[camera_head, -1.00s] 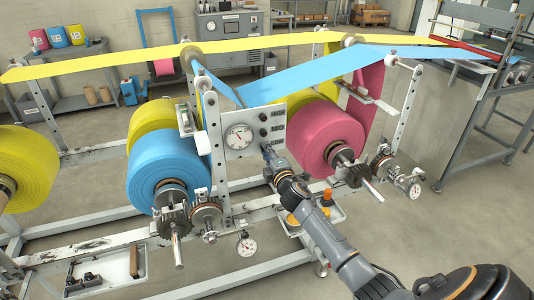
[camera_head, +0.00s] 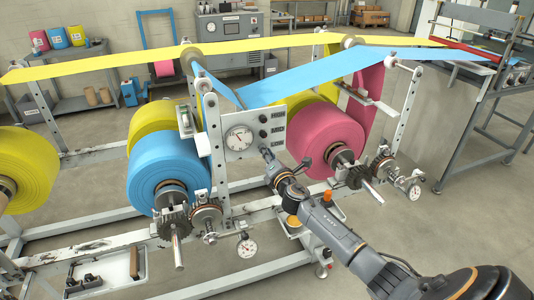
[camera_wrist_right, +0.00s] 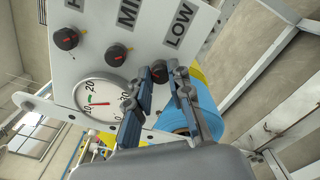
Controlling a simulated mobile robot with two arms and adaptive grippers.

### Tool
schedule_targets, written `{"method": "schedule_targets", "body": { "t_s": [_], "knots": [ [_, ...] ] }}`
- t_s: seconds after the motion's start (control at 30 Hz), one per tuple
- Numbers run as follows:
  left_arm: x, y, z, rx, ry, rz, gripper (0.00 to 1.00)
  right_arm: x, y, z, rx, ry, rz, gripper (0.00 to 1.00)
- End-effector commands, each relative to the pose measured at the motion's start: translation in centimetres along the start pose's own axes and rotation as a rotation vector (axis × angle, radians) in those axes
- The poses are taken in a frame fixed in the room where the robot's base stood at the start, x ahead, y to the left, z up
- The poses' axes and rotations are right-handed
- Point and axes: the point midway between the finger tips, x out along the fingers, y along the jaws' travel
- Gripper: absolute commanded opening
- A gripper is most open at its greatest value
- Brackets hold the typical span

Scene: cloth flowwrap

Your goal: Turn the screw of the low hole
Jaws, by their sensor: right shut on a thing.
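A pale panel (camera_head: 239,152) with a round dial (camera_head: 239,137) and a column of dark screws stands at the middle of the head view. In the right wrist view the panel carries the labels MID and LOW and a partly cut label. The screw of the low hole (camera_wrist_right: 159,70) is dark with a red mark, below the LOW label. My right gripper (camera_wrist_right: 164,74) is shut on it, one finger on each side. In the head view my right gripper (camera_head: 267,153) reaches the panel's lower right part. My left gripper is not in view.
A blue roll (camera_head: 165,160) stands left of the panel and a pink roll (camera_head: 325,140) right of it. Yellow and blue webs (camera_head: 310,80) run above. Shafts, gears and small dials sit low on the frame. Open floor lies at the lower right.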

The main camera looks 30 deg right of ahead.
Motion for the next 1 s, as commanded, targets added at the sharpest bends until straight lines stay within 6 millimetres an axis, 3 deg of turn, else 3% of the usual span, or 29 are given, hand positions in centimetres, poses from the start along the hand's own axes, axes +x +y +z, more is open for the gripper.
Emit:
{"method": "schedule_targets", "body": {
  "t_s": [0.53,0.57,0.67,1.0],
  "knots": [
    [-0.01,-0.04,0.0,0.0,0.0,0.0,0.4,-0.05,-0.11,-0.19,-0.027,0.003,-0.002,0.0],
    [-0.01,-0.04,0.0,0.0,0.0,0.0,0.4,-0.05,-0.11,-0.19,-0.026,0.003,-0.002,0.22],
    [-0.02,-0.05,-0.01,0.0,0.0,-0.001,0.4,-0.04,-0.09,-0.17,-0.026,0.003,-0.001,0.42],
    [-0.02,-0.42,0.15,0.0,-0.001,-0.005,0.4,-0.15,-0.04,-0.07,-0.026,0.001,0.0,0.43]
  ]
}}
